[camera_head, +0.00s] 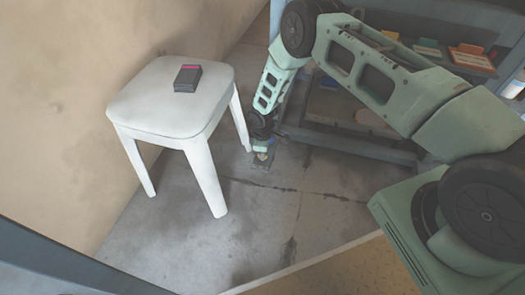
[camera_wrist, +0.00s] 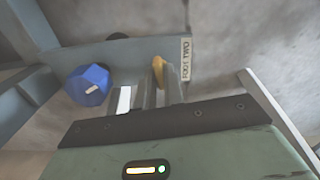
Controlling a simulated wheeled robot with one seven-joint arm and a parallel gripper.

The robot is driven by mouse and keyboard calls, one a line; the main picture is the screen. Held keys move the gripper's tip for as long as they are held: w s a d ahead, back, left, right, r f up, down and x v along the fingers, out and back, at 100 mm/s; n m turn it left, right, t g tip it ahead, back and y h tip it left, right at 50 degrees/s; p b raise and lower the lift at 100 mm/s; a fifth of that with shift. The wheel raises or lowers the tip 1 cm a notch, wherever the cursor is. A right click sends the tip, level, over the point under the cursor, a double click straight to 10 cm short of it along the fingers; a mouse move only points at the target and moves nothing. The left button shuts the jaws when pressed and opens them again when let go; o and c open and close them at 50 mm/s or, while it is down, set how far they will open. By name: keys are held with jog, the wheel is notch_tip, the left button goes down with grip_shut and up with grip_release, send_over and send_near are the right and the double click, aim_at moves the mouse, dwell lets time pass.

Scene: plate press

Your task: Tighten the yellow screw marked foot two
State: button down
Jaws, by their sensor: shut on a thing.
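The yellow screw (camera_wrist: 158,68) shows as a small yellow piece at the fingertips in the wrist view. A pale label (camera_wrist: 186,60) beside it reads "FOOT TWO". My gripper (camera_wrist: 150,86) is shut on the yellow screw; its fingers hide most of it. In the head view my gripper (camera_head: 263,148) reaches down to the floor at the corner of the blue-grey frame, right of the white stool. The screw is too small there to make out clearly.
A blue knob (camera_wrist: 88,85) with a pale mark sits left of my fingers. A white stool (camera_head: 158,103) holds a dark box (camera_head: 187,77) with a pink top. Shelves with coloured blocks (camera_head: 470,58) stand at the upper right. The floor (camera_head: 255,225) in front is clear.

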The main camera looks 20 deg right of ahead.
jog(key=shift+m, duration=0.6)
jog(key=c, duration=1.5)
grip_release()
jog(key=shift+r, duration=0.1)
notch_tip(320, 180, up, 17)
jog(key=p, duration=0.7)
jog(key=shift+r, duration=0.15)
